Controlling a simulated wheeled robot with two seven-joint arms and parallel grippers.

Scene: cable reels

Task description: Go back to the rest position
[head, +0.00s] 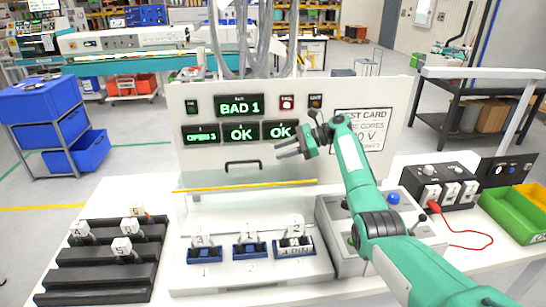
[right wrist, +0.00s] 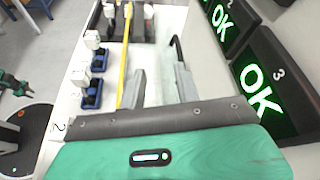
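My right arm comes in from the lower right in the head view. Its gripper (head: 286,149) is in the air in front of the upright test panel (head: 375,100), above the yellow strip. In the right wrist view the two grey fingers of the right gripper (right wrist: 162,88) stand apart with nothing between them. My left arm does not show in the head view. A small teal and dark part of mine (right wrist: 16,86) shows at the left edge of the right wrist view, too small to tell its state.
The panel reads BAD 1, OPEN 3, OK and OK. Three white plug-like reels sit in blue sockets (head: 250,251) below it. A black stepped rack (head: 100,268) with several white pieces stands left. A grey box, a black socket box (head: 440,185) and a green bin (head: 515,216) stand right.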

